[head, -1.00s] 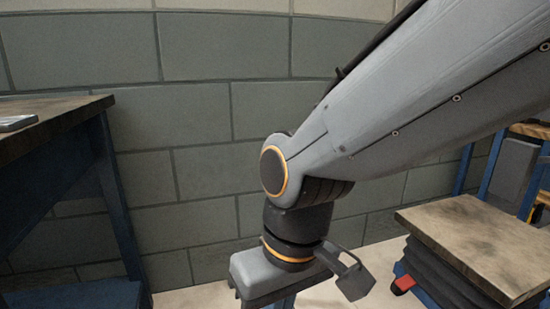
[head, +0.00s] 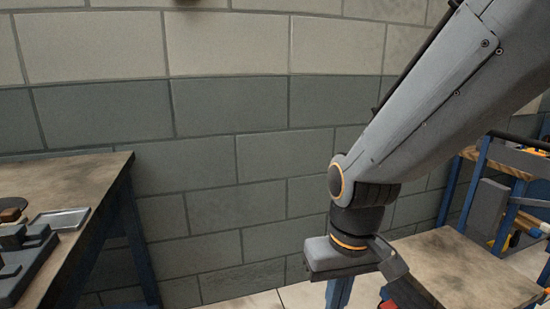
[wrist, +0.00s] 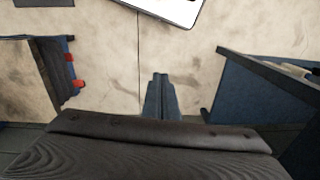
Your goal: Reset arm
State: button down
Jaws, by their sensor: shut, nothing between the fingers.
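My gripper (head: 338,292) hangs from my arm in the right half of the head view, pointing down in front of the block wall. Its fingertips run off the bottom of that view. In the wrist view the two blue-grey fingers (wrist: 160,95) show close together above the floor, shut with nothing between them. The gripper is between the bench on the left and the low wooden-topped table on the right, apart from both.
A workbench (head: 75,180) with blue legs stands left, bearing a metal tray (head: 60,219) and dark grey fixture (head: 25,262). A wooden-topped table (head: 470,270) stands right, before a blue-framed rack (head: 452,190). Bare floor (wrist: 110,60) lies under the gripper.

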jog(key=s+d+r+m+p, duration=0.2)
jog(key=d+r+p, duration=0.6)
jog(key=r+p, duration=0.3)
jog(key=shift+s+d+h+p, duration=0.15)
jog(key=shift+d+h+p, duration=0.2)
jog(key=shift+p, duration=0.7)
jog(key=shift+d+m, duration=0.1)
jog(key=shift+m, duration=0.2)
